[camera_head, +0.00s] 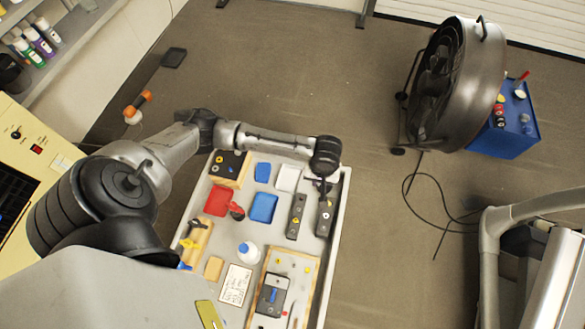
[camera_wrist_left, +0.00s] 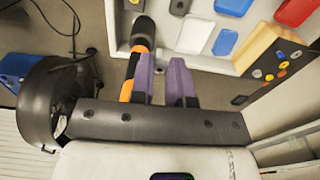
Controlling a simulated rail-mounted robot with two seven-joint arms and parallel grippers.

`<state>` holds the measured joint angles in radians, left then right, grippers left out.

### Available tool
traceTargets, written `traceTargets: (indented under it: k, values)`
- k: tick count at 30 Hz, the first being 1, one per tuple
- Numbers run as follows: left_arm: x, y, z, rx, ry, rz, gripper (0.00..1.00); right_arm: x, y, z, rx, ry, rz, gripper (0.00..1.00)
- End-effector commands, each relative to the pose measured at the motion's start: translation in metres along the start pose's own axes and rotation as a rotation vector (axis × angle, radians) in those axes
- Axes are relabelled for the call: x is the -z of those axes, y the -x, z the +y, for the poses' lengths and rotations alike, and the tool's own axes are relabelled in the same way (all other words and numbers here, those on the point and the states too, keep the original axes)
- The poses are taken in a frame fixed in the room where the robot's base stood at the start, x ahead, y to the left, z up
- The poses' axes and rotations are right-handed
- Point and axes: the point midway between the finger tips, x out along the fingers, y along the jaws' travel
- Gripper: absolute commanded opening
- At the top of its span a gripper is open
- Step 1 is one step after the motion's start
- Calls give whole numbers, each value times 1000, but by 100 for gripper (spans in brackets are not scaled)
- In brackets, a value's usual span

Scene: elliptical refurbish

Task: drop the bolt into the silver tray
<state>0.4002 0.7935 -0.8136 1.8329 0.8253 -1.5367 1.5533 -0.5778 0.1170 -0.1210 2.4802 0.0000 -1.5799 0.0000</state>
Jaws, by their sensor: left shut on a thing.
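My left gripper (camera_head: 325,184) hangs over the far right corner of the workbench tray in the head view. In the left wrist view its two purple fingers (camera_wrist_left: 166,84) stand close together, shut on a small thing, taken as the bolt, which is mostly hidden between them. The silver tray (camera_head: 288,177) is a small pale square just left of the gripper. It also shows in the left wrist view (camera_wrist_left: 195,36), beyond the fingers, and looks empty. My right gripper is not in view.
Blue trays (camera_head: 264,207) and a red tray (camera_head: 217,201) lie near the silver one. Dark metal blocks (camera_head: 297,216) stand close below the gripper. An orange and black handle (camera_wrist_left: 142,35) shows beside the left finger. A large fan (camera_head: 455,85) stands on the floor at right.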

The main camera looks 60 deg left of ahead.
Motion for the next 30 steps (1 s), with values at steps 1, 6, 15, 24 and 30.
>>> traceTargets:
  k: [1,6,15,24,30]
  values:
    - [14,-35,-12,9,108,-2,0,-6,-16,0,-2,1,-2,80]
    - [52,-101,-51,6,417,-1,0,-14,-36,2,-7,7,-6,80]
    - [89,-171,-112,1,753,0,0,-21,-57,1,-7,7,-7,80]
    - [98,-192,-134,-1,848,0,0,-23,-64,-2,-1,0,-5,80]
    - [98,-202,-134,-2,848,0,0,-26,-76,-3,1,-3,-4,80]
